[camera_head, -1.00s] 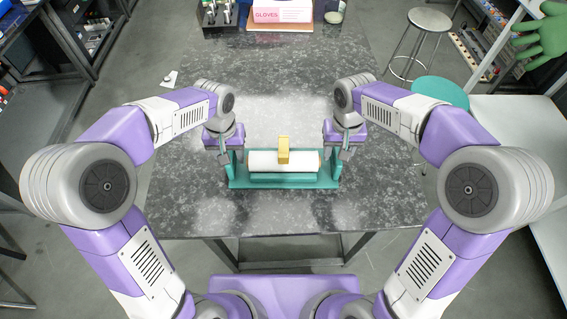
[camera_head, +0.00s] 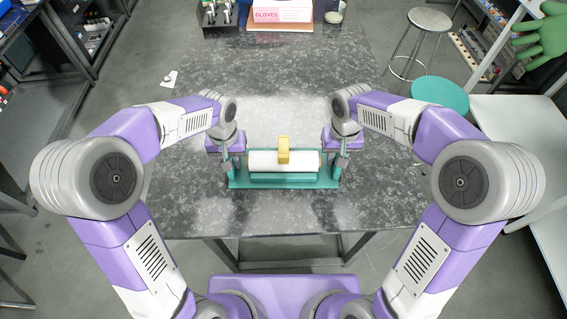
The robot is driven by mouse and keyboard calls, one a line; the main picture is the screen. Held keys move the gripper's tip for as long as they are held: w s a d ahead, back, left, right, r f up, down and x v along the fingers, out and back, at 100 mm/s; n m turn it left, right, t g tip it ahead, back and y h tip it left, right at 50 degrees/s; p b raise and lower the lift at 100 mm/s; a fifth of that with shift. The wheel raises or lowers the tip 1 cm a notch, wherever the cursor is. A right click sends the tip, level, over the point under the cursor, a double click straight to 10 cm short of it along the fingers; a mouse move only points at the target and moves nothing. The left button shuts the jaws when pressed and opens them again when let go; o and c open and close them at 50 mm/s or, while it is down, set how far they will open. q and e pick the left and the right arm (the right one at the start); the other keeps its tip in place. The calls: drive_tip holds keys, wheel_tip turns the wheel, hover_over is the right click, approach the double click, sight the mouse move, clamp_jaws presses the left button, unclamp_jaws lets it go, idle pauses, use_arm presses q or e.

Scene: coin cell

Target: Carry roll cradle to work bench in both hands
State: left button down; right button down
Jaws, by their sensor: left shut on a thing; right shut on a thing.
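The roll cradle (camera_head: 284,183) is a teal stand with an upright at each end. It sits on the dark speckled bench top (camera_head: 190,205), near the front edge. It bears a white roll (camera_head: 262,161) with a yellow piece (camera_head: 283,150) over its middle. My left gripper (camera_head: 231,166) is shut on the cradle's left end. My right gripper (camera_head: 340,166) is shut on its right end. The fingertips are small and partly merge with the uprights.
A pink gloves box (camera_head: 282,12) and a black rack of bottles (camera_head: 219,16) stand at the bench's far edge. A teal stool (camera_head: 440,93) and a metal stool (camera_head: 428,19) stand to the right. The bench top between cradle and box is clear.

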use_arm(q)
drive_tip(key=shift+r, duration=0.15)
use_arm(e)
drive_tip(key=shift+r, duration=0.15)
